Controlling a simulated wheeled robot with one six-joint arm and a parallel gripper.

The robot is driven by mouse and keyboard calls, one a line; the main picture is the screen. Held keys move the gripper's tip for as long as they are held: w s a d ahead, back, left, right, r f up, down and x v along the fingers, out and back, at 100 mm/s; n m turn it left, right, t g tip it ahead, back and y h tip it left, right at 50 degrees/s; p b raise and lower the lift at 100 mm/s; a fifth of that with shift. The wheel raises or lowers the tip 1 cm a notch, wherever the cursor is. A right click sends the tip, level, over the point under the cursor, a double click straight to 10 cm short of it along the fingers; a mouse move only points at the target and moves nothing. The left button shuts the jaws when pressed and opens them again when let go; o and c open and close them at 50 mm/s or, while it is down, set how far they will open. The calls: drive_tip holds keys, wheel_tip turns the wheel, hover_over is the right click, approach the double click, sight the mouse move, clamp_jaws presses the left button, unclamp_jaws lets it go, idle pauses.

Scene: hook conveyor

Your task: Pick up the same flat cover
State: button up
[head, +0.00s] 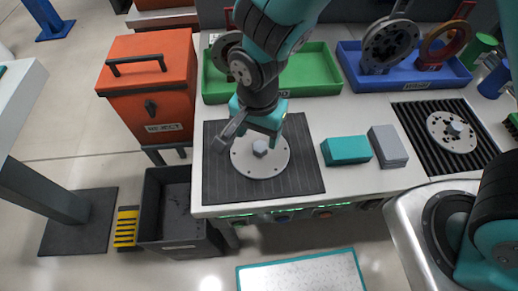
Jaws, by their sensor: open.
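A flat cover (248,163), a pale round disc with small holes and a raised central knob, lies flat on a dark ribbed mat (225,188) on the white bench. My gripper (254,138) is over the back part of this cover, with its jaws open and nothing visible between them. The fingers are close to the knob; I cannot tell whether they touch it. My wrist hides the cover's back edge.
A teal block (346,150) and a grey block (388,146) lie right of the mat. A green tray (318,70) and a blue tray (375,83) with ring-shaped parts stand behind. An orange box (150,85) and a dark open bin (172,205) are at the left.

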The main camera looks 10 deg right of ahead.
sight(260, 146)
drive_tip(key=shift+w+d+f+p, duration=0.1)
drive_tip(key=shift+f+p, duration=0.1)
drive_tip(key=shift+f, duration=1.15)
drive_tip(key=shift+w+d+f+p, duration=0.1)
drive_tip(key=shift+f+p, duration=0.05)
drive_tip(key=shift+f, duration=1.2)
clamp_jaws()
